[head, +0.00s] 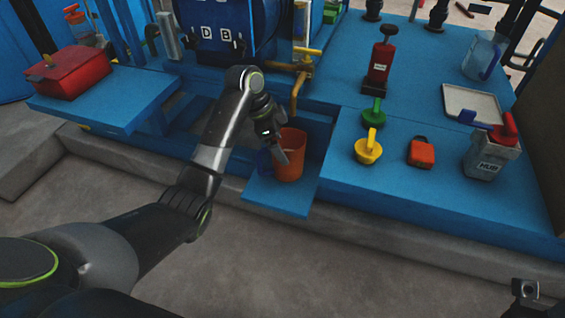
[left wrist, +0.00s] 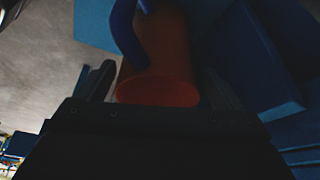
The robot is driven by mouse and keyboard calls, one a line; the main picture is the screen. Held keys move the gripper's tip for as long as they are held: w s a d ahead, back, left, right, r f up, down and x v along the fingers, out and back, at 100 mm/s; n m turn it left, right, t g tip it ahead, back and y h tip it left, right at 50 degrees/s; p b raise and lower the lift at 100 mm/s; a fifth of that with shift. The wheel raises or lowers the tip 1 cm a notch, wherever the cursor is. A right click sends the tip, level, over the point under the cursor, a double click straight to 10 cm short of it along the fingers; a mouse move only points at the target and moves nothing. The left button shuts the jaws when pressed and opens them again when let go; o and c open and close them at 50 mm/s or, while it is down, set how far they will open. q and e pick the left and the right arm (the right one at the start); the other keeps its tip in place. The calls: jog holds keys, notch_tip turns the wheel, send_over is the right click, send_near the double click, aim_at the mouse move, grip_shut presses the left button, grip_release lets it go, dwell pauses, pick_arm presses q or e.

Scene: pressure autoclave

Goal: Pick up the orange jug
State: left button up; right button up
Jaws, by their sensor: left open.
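The orange jug (head: 291,160) stands upright on a low blue step (head: 270,197) beneath a brass tap. Its blue handle (head: 263,161) is on its left side, partly behind my gripper. My left gripper (head: 279,150) is at the jug's left side, near the rim and handle. In the left wrist view, the dark open fingers (left wrist: 160,88) lie on either side of the orange jug (left wrist: 160,60), with the blue handle (left wrist: 127,35) above. That view is dark, and I cannot tell whether the fingers touch the jug.
The brass tap (head: 301,75) stands close above the jug. On the blue platform to the right are a yellow funnel-like piece (head: 368,150), a red-orange block (head: 421,153) and a grey HUB container (head: 487,160). A red box (head: 70,72) sits on the left shelf. The front floor is clear.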

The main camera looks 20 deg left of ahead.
aim_at(285, 149)
pick_arm(q)
jog(key=b+x, duration=0.1)
jog(key=x, duration=0.2)
jog(key=shift+d, duration=0.1)
jog(key=shift+r, duration=0.1)
jog(key=c, duration=0.9)
jog(key=shift+r, duration=0.1)
jog(key=shift+c, duration=1)
jog(key=shift+r, duration=0.1)
